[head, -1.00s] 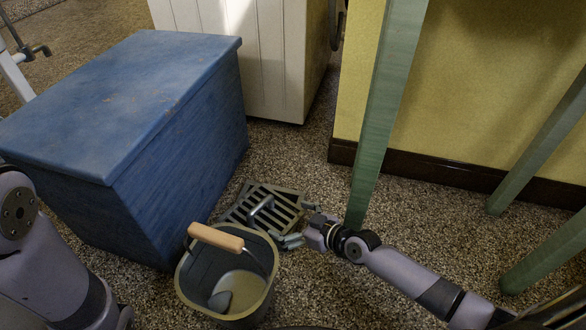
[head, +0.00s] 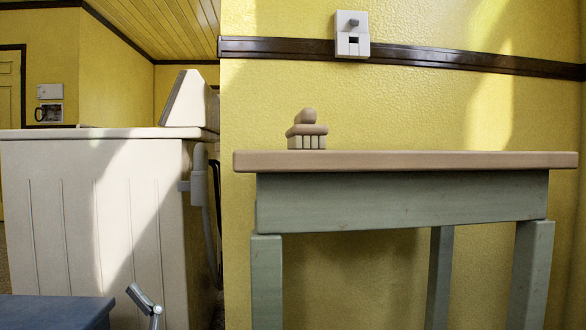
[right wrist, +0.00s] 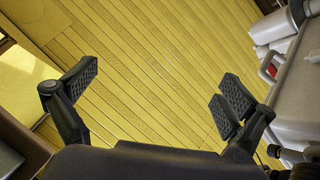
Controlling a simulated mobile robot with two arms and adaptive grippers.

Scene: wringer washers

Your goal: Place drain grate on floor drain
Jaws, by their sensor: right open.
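The drain grate and the floor drain are out of view; the head view no longer takes in the floor in front of me. My right gripper (right wrist: 160,85) shows in the right wrist view with its dark, ridged finger pads wide apart. Nothing is between the pads, only the yellow slatted ceiling beyond them. My left gripper is not in view.
A green table (head: 400,205) with a wooden top stands against the yellow wall, a brush (head: 307,132) on it. A cream washer (head: 95,220) stands left. The blue box top (head: 50,313) and an unclear grey metal piece (head: 147,300) show at the bottom.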

